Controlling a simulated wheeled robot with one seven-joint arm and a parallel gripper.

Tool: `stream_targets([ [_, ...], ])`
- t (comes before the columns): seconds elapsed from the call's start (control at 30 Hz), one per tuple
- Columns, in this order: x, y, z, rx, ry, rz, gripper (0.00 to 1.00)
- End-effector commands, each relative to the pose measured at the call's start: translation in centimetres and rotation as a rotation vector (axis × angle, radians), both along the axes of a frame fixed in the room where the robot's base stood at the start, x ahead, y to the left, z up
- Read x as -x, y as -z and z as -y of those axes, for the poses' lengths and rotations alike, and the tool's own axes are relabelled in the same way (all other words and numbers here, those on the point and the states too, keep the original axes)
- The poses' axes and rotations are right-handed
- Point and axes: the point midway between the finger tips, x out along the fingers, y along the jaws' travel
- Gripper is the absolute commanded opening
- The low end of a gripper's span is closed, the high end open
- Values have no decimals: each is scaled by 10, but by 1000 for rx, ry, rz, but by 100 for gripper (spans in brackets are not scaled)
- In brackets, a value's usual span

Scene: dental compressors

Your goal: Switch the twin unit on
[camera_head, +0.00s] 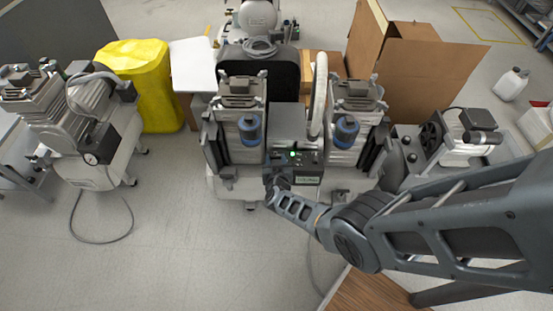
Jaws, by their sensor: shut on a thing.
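The twin unit (288,120) stands in the centre of the head view, with two compressor heads, a blue canister on each and a dark control panel (308,158) between them. A green light (292,154) glows on the panel. My arm reaches in from the right, and my gripper (275,181) is at the lower left of the panel, shut on a small control there. The gripper hides that control, so its shape and position cannot be made out.
Another compressor (95,145) stands at left, its cable on the floor. A yellow-covered item (140,80) and cardboard box (415,75) are behind. A smaller compressor (465,140) is at right, a wooden tabletop (370,292) at bottom right. Floor at front left is mostly clear.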

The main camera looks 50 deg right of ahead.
Motion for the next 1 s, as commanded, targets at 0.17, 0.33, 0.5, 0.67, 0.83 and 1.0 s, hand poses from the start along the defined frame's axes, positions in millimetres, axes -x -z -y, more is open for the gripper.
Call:
stream_targets([
  [0.17, -1, 1, -1, -1, 58, -2, 14],
  [0.33, -1, 1, -2, -1, 96, -2, 14],
  [0.5, -1, 1, -1, -1, 113, -1, 14],
  [0.67, -1, 1, -1, -2, 114, -1, 14],
  [0.83, -1, 1, -1, -1, 114, 0, 14],
  [1.0, -1, 1, -1, -1, 114, 0, 60],
])
